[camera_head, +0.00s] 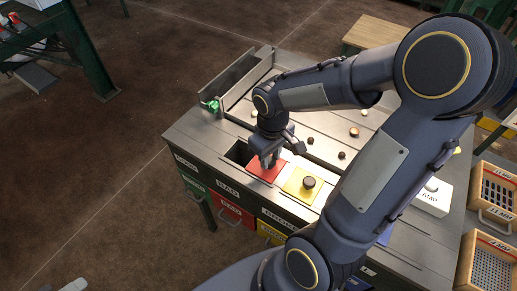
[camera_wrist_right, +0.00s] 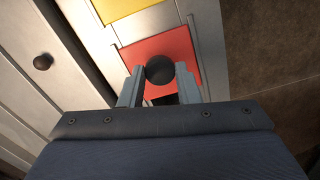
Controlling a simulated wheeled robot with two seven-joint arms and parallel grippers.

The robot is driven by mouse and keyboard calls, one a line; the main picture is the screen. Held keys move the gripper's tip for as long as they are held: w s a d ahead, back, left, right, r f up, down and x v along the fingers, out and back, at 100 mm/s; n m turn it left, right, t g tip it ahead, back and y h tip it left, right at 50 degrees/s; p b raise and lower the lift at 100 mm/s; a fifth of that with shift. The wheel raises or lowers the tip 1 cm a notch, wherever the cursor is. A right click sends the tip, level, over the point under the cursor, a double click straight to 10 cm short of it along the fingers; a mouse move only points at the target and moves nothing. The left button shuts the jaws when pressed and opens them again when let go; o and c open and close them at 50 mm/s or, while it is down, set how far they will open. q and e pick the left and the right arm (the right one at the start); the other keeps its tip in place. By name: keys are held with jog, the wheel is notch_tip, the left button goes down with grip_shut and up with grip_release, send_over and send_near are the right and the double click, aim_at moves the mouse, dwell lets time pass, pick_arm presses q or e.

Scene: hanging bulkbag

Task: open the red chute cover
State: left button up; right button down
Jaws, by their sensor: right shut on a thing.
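The red chute cover (camera_head: 264,173) is a flat square plate in the near edge of the sorting table. It also shows in the right wrist view (camera_wrist_right: 183,46), with a round black knob (camera_wrist_right: 160,69) on it. My right gripper (camera_head: 268,159) is above the cover, its fingers on either side of the knob and shut on it. In the right wrist view the gripper (camera_wrist_right: 160,82) hides part of the cover's near side. A dark rectangular opening (camera_head: 238,153) lies just left of the cover in the head view. My left gripper is not in view.
A yellow cover (camera_head: 302,186) with a black knob sits right of the red one. Labelled bins, including a red one (camera_head: 229,208), are under the table. A green knob (camera_head: 213,106) is at the left rail. Wooden crates (camera_head: 490,200) stand at right. Small dark lumps lie on the tabletop.

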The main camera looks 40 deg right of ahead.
aim_at(270, 161)
jog(key=c, duration=1.1)
grip_release()
jog(key=shift+o, duration=0.2)
notch_tip(270, 161, up, 8)
jog(key=shift+f, duration=0.1)
